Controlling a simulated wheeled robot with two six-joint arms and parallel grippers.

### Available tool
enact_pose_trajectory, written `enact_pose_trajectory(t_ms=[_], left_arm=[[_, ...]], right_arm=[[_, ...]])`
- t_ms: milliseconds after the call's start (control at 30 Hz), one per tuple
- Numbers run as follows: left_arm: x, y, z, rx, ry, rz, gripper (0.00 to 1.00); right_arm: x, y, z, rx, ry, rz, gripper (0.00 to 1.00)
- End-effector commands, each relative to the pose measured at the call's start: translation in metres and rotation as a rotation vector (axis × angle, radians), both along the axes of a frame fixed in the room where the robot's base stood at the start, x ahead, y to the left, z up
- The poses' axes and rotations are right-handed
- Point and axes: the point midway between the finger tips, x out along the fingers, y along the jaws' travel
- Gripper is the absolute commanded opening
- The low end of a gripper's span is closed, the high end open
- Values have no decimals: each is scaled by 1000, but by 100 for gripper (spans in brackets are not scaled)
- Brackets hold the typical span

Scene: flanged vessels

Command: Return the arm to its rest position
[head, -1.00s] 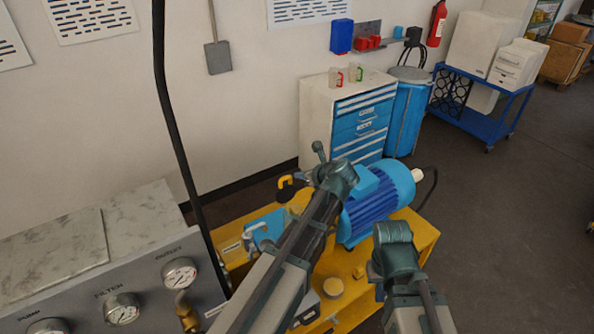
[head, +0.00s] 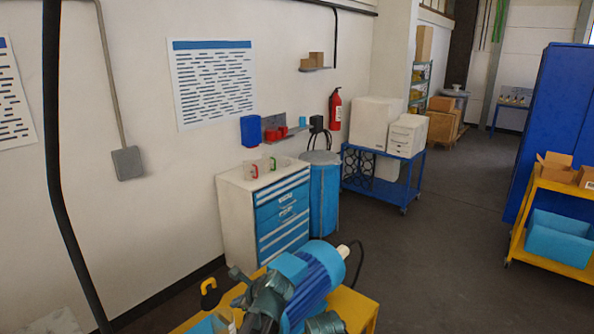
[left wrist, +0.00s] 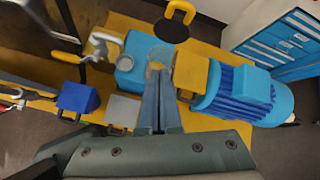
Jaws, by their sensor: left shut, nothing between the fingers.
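My left gripper (left wrist: 160,88) shows in the left wrist view with its two dark fingers together and nothing between them. It points over the yellow cart (left wrist: 125,35), beside a light blue block (left wrist: 138,55) and a blue ribbed motor (left wrist: 240,95). In the head view my left arm's dark green joints stand at the bottom, in front of the motor (head: 312,278); the fingertips cannot be made out there. Only a small part of my right arm shows at the bottom edge, and its gripper is out of view.
A yellow handle (left wrist: 180,12) on a black disc, a silver lever (left wrist: 103,44) and a dark blue block (left wrist: 77,98) lie close around the left gripper. A drawer cabinet (head: 235,215) and a blue bin (head: 323,200) stand behind the cart. Open floor (head: 440,270) lies to the right.

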Motion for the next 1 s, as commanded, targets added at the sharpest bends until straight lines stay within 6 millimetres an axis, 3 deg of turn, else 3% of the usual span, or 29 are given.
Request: enact_pose_trajectory(t_ms=[33, 100, 300, 500, 700, 1000], left_arm=[[-21, -10, -46, -92, -31, 90, 0], [-43, -25, -80, -219, -71, 231, 0], [-109, -68, -169, -523, -138, 673, 0], [-168, -105, -233, -692, -152, 1089, 0], [-201, -126, -259, -740, -149, 1338, 0], [-209, -131, -261, -746, -150, 1407, 0]], right_arm=[[0, 0, -37, -1, -1, 3, 0], [0, 0, -60, 0, 0, 8, 0], [1, 0, -124, -1, -2, 21, 0], [1, -1, -174, -3, -2, 32, 0], [1, -1, -197, -3, -2, 38, 0], [1, -1, -198, -3, -1, 40, 0]])
